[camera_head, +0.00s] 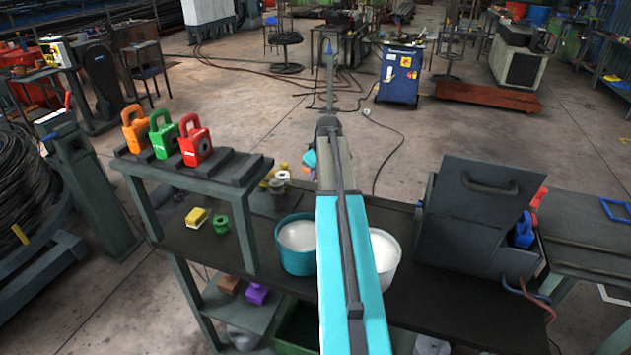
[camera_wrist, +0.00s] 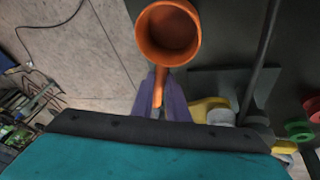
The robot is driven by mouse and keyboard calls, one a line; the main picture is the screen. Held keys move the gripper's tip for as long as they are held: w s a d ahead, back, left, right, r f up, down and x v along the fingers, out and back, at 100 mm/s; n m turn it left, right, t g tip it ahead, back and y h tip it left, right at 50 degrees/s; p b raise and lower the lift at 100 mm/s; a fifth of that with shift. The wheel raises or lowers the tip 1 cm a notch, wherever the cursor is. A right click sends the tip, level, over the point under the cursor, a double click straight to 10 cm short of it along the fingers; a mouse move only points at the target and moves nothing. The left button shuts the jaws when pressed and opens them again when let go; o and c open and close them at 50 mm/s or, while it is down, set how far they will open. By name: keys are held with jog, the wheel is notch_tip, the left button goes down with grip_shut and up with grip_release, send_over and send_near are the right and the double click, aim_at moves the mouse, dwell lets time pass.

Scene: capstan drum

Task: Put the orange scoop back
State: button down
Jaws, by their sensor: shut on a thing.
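The orange scoop shows in the wrist view, with its round cup (camera_wrist: 167,35) beyond my fingertips and its opening facing the camera. My gripper (camera_wrist: 161,98) has purple fingers shut on the scoop's handle. In the head view my own arm covers most of the gripper and scoop. A teal bucket (camera_head: 296,262) with white contents stands on the dark bench (camera_head: 205,245). A white bucket (camera_head: 391,270) stands to its right, partly hidden by my arm. The scoop is apart from both buckets.
A raised rack (camera_head: 225,180) carries orange, green and red padlock-shaped blocks at left. A green spool (camera_head: 220,223), a yellow block (camera_head: 196,218) and small yellow and grey pieces (camera_head: 278,180) sit on the bench. A thin dark rod (camera_wrist: 262,55) stands near the scoop. A large dark box (camera_head: 475,215) stands at right.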

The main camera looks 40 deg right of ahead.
jog(key=shift+f+p, duration=0.65)
jog(key=shift+f, duration=1.1)
jog(key=c, duration=1.7)
grip_release()
jog(key=shift+c, duration=0.2)
jog(key=shift+r, duration=0.15)
jog(key=b+v, duration=0.3)
jog(key=v, duration=0.8)
jog(key=shift+s+r+b, duration=0.25)
jog(key=shift+r+b, duration=0.05)
jog(key=shift+b, duration=0.05)
